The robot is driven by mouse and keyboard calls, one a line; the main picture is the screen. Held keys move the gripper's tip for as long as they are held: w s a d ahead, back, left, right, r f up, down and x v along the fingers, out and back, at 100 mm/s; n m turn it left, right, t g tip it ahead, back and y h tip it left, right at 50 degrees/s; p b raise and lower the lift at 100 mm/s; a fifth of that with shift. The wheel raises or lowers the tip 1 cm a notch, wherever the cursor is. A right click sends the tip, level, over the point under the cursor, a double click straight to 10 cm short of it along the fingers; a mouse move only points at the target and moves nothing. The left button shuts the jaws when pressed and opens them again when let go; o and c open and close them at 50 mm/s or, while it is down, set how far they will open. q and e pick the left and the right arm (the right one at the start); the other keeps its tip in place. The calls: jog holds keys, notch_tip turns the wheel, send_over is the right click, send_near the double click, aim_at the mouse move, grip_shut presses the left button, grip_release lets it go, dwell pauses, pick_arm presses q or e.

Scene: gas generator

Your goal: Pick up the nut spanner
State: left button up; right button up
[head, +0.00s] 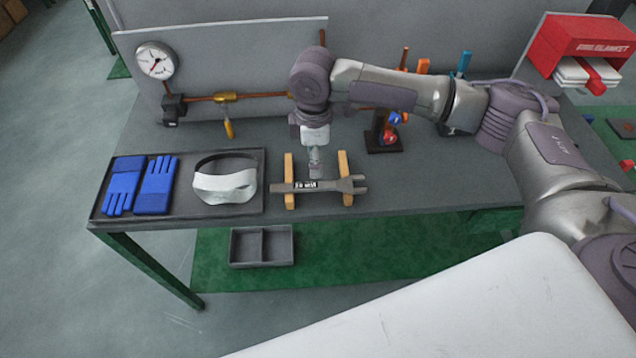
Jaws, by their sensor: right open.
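The nut spanner (337,186) is a grey, flat tool with an open jaw at its right end and a label with dark lettering near its middle. It lies across two wooden rests (345,165) near the front edge of the table. My right gripper (315,172) points down just above and behind the middle of the spanner. Its fingers are small here, and I cannot tell whether they touch the spanner. The gripper is open. My left gripper is not in view.
A dark tray (257,203) with blue gloves (154,186) and a white visor (225,184) lies left of the spanner. A gauge (156,61) and copper pipe stand behind. A coloured tool stand (384,138) is at the back. The table right of the spanner is clear.

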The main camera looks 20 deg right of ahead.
aim_at(318, 185)
notch_tip(318, 185, down, 3)
jog(key=f, duration=0.1)
jog(key=f+p, duration=0.1)
jog(key=f, duration=0.1)
jog(key=f+p, duration=0.1)
jog(key=shift+s+d+f, duration=0.2)
jog(key=shift+d+f, duration=0.05)
jog(key=shift+f, duration=0.45)
grip_shut()
